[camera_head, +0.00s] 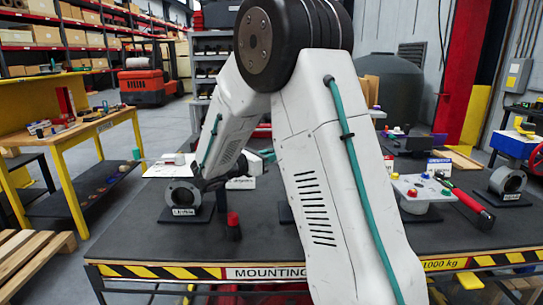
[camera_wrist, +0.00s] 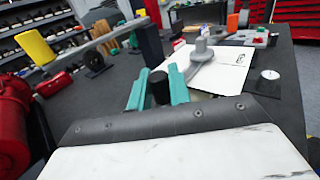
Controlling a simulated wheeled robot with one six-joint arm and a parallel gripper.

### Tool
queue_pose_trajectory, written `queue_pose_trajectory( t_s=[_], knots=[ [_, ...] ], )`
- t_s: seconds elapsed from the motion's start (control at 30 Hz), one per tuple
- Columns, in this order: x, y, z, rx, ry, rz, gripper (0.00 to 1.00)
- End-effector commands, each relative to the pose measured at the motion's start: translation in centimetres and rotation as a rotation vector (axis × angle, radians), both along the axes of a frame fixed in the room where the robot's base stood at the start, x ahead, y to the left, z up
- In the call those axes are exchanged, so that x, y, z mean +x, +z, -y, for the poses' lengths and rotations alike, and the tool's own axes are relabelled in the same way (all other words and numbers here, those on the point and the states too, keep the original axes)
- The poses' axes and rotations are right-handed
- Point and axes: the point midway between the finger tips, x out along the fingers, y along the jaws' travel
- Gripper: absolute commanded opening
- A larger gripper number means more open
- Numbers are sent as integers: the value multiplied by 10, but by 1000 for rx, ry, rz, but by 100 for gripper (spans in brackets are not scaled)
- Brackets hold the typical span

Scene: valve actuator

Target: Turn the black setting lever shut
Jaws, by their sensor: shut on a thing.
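My gripper (camera_wrist: 160,89) shows in the wrist view with its two teal fingers closed on a short black upright piece (camera_wrist: 159,87). This piece looks like the grip of the black setting lever. Only its rounded top shows; the rest is hidden between the fingers and below the gripper body. How far the lever is turned cannot be told. In the head view my arm covers most of the work area, and the fingers cannot be made out clearly.
A grey fitting (camera_wrist: 201,52) stands on a white sheet (camera_wrist: 224,66) just beyond the fingers. A bar with a yellow handle (camera_wrist: 36,49) reaches across the left. In the head view, a grey ring-shaped body (camera_head: 183,195) and a red-topped black piece (camera_head: 233,226) stand on the dark table (camera_head: 150,240).

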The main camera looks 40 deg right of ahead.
Motion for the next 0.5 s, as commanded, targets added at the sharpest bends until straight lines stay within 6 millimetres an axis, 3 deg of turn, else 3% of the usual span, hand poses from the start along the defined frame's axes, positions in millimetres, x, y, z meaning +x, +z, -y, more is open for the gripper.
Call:
queue_pose_trajectory(
  t_s=[0.03, 0.1, 0.37, 0.5],
  knots=[
    [1, 1, 0, -1, 2, 1, 22],
    [1, 1, 0, -1, 2, 1, 39],
    [1, 0, -1, -1, 2, 1, 39],
    [1, 1, -12, -1, 5, 1, 39]
  ],
)
